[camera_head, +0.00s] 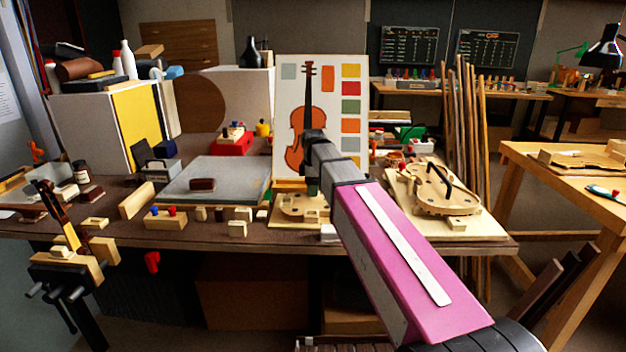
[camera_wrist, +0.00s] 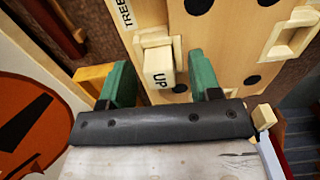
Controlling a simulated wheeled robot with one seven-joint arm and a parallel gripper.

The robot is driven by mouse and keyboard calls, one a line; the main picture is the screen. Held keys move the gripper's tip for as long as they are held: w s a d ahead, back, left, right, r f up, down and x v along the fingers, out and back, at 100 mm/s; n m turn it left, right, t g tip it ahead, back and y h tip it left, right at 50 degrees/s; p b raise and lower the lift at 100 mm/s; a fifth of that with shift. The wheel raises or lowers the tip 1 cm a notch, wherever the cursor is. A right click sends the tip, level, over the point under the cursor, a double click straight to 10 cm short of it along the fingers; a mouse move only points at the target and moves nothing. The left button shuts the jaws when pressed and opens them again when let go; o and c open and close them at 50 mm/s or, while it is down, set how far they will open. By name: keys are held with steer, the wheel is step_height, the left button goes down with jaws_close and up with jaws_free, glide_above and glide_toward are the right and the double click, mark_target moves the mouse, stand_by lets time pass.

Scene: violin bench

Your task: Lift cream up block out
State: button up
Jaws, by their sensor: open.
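The cream block marked "UP" (camera_wrist: 159,78) shows in the wrist view, seated against a pale wooden board (camera_wrist: 218,65) with dark round holes. My gripper (camera_wrist: 159,62) is open, with its green fingers on either side of the block. A gap shows between the block and each finger, wider on the right. A cream piece (camera_wrist: 153,40) adjoins the block's upper end. In the head view my arm hides much of the gripper, and I cannot make out the block there.
A violin poster (camera_head: 352,140) stands right behind my gripper in the head view. A violin body on a board (camera_head: 440,195) lies to the right. Small wooden blocks (camera_head: 237,229) line the bench's front edge.

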steer(key=shift+f, duration=0.3)
steer(key=c, duration=0.9)
steer(key=shift+c, duration=0.2)
